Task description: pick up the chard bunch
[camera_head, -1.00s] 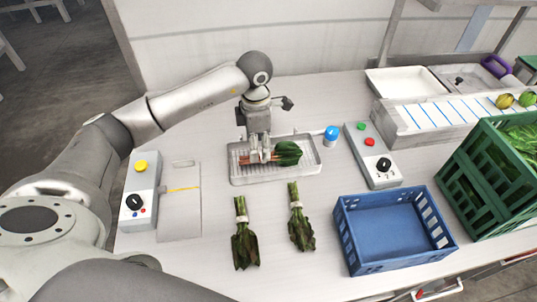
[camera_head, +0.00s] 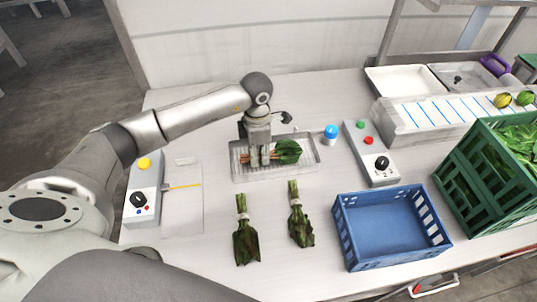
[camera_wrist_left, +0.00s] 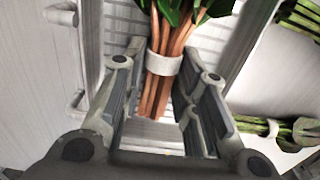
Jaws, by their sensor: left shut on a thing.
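A chard bunch (camera_head: 287,152) with dark green leaves and red-brown stems lies across the ribbed metal tray (camera_head: 312,166). My left gripper (camera_head: 260,160) is down at the tray, shut on the stem end of this bunch. In the left wrist view, the stems with a pale band (camera_wrist_left: 165,63) lie between the two fingers (camera_wrist_left: 160,110), and the leaves point away. My right gripper is not in view.
A blue crate (camera_head: 390,240) stands empty at the right front, with a green crate (camera_head: 480,185) of greens beyond it. Control boxes stand left (camera_head: 145,190) and right (camera_head: 372,155) of the tray. A blue-capped item (camera_head: 331,133) stands close to the tray's right end.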

